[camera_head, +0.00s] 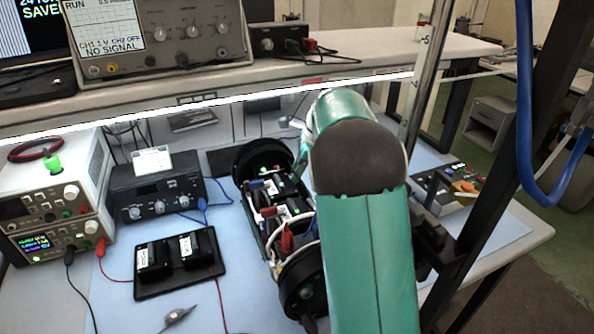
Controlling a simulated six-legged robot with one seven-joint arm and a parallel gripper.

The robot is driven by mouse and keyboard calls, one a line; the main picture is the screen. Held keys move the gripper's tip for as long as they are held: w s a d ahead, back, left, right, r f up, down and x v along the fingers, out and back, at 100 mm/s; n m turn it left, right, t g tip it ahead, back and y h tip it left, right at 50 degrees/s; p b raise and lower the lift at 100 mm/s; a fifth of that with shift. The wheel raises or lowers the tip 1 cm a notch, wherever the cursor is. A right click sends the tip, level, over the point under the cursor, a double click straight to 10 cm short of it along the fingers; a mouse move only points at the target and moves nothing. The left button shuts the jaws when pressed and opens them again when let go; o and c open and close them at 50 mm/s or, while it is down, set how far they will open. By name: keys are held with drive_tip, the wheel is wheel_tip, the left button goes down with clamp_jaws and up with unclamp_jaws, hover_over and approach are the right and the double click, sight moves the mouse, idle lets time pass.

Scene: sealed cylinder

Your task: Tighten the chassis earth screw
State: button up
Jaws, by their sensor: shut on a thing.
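An open cylinder chassis (279,293) lies on the blue bench mat. It has black round end plates, dark modules, red and blue connectors and white wires between them. My teal arm with a dark rounded joint reaches over its right side and hides part of it. I cannot make out the chassis earth screw. My gripper is hidden behind my own arm, so neither its jaws nor what they hold can be seen. A small grey pointed object (178,316) lies on the mat at the front left.
A black tray (181,288) with two black blocks sits left of the chassis. Power supplies (62,215) and a dark instrument (160,190) stand behind and left. Red and black leads cross the mat. A shelf with an oscilloscope (160,35) spans above. A metal post (428,70) rises at right.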

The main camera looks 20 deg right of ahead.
drive_tip(key=o, duration=1)
drive_tip(key=shift+r, duration=0.1)
drive_tip(key=v, duration=1.2)
